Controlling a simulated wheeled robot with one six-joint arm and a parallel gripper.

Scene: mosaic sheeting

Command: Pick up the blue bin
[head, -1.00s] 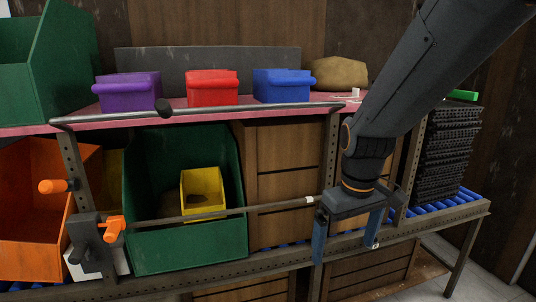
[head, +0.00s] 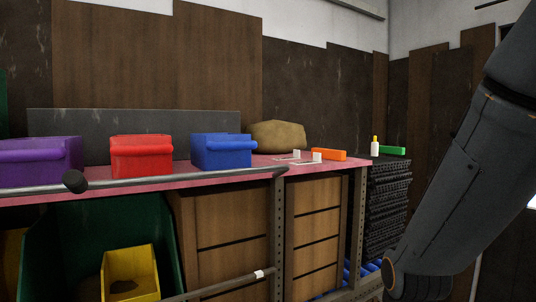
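The blue bin (head: 222,152) sits on the pink-red shelf top (head: 190,178), right of a red bin (head: 141,157). It is upright. My arm shows at the right side of the head view, but my gripper is out of the picture. Nothing touches the blue bin in view.
A purple bin (head: 40,162) stands at the left and a tan lump (head: 277,136) right of the blue bin. A dark rail (head: 190,179) with a black knob (head: 75,181) runs along the shelf front. Small orange (head: 328,154) and green (head: 392,150) items lie further right.

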